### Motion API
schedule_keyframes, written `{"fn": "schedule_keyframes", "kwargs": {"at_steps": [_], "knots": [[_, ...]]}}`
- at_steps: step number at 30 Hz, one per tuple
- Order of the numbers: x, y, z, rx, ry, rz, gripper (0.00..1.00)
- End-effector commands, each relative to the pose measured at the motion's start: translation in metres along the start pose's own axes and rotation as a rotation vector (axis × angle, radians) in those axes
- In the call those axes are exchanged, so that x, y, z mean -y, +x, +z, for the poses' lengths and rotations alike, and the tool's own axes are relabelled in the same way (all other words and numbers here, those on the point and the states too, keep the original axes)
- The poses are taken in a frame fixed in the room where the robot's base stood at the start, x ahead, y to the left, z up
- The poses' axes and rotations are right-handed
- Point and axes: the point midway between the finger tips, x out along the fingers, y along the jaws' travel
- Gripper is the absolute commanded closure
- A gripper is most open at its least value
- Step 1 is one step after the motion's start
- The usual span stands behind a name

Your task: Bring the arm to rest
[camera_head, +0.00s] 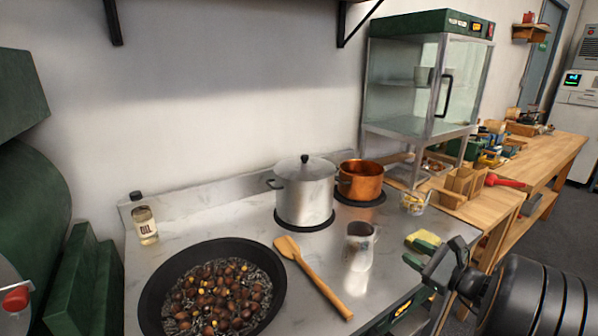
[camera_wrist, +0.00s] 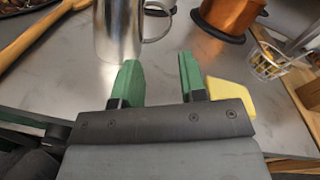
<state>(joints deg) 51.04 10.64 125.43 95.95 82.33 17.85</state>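My gripper (camera_head: 424,262) is at the right front of the steel counter (camera_head: 215,205) in the head view, above its edge. In the wrist view, the two green fingers of my gripper (camera_wrist: 158,65) stand apart with nothing between them. A metal jug (camera_head: 359,246) stands on the counter to the left of my gripper; it also shows in the wrist view (camera_wrist: 118,30), beyond the left finger. A yellow sponge (camera_head: 427,238) lies close behind the fingers in the head view. In the wrist view the sponge (camera_wrist: 230,95) is partly hidden by my gripper.
A wide black pan (camera_head: 155,290) of chestnuts, a wooden spatula (camera_head: 315,278), a lidded steel pot (camera_head: 305,195) and a copper pot (camera_head: 361,181) are on the counter. A wire basket (camera_head: 414,203) and a glass cabinet (camera_head: 425,85) stand behind. An oil bottle (camera_head: 144,222) is at left.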

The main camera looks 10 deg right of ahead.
Motion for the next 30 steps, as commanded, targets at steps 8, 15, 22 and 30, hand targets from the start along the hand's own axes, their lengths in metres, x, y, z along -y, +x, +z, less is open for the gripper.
{"fn": "schedule_keyframes", "kwargs": {"at_steps": [8,15,22,30], "knots": [[-0.113,0.038,0.086,-0.125,-0.404,0.617,0.61],[-0.183,0.003,0.135,-0.198,-1.095,1.198,0.61],[-0.181,-0.021,0.162,-0.190,-1.664,1.464,0.61],[-0.174,-0.025,0.175,-0.178,-1.933,1.541,0.61]]}}
